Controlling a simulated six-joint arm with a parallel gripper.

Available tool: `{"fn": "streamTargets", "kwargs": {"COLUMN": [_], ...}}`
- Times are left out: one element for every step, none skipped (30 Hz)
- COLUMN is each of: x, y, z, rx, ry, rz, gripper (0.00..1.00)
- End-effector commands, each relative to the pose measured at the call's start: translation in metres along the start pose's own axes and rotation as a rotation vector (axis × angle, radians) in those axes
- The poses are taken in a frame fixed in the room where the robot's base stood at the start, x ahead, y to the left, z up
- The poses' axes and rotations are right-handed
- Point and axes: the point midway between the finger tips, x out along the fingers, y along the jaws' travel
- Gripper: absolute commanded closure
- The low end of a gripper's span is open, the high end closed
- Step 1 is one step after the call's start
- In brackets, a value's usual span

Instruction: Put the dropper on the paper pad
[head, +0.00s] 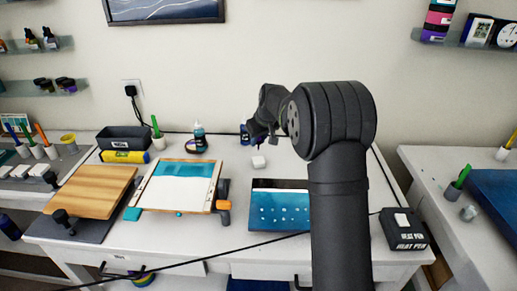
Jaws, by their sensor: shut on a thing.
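My gripper (259,135) is at the back of the white table, low and in front of the wall. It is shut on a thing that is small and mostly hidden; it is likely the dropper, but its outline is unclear. A dark blue bottle shape (244,130) shows right beside the fingers, and I cannot tell if they touch. A flat blue pad with pale spots (264,211) lies front right of the gripper, partly behind my arm. A framed board with white paper and a teal band (178,196) lies to the left. I cannot tell which is the paper pad.
A black heat pen box (404,229) is at the right.

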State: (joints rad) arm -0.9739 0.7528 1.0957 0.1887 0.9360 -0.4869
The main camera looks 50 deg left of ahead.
Motion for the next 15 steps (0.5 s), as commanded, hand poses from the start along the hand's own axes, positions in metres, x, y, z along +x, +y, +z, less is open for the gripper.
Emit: {"fn": "streamTargets", "kwargs": {"x": [0.004,0.006,0.011,0.015,0.019,0.025,0.029,0.033,0.035,0.036,0.037,0.036,0.036,0.036,0.036], "y": [-0.001,-0.001,-0.001,-0.001,-0.001,-0.001,-0.001,0.000,0.000,0.000,0.000,0.000,0.000,0.000,0.000], "z": [0.001,0.003,0.005,0.006,0.008,0.011,0.013,0.014,0.015,0.016,0.016,0.015,0.015,0.015,0.015], "rx": [0.000,0.001,0.001,0.001,0.002,0.002,0.002,0.002,0.001,0.001,0.001,0.001,0.000,0.001,0.001], "ry": [-0.001,-0.002,-0.003,-0.002,-0.003,-0.003,-0.003,-0.002,-0.001,-0.001,0.000,0.001,0.001,0.001,0.000], "rz": [-0.001,-0.001,-0.001,-0.001,-0.001,-0.002,-0.002,-0.001,-0.001,-0.001,-0.001,0.000,0.000,0.000,0.000], "gripper": [0.98,0.98,0.98,0.98,0.98,0.98,0.98,0.98,0.98,0.98,0.98,0.98,0.98,0.98,0.98]}}
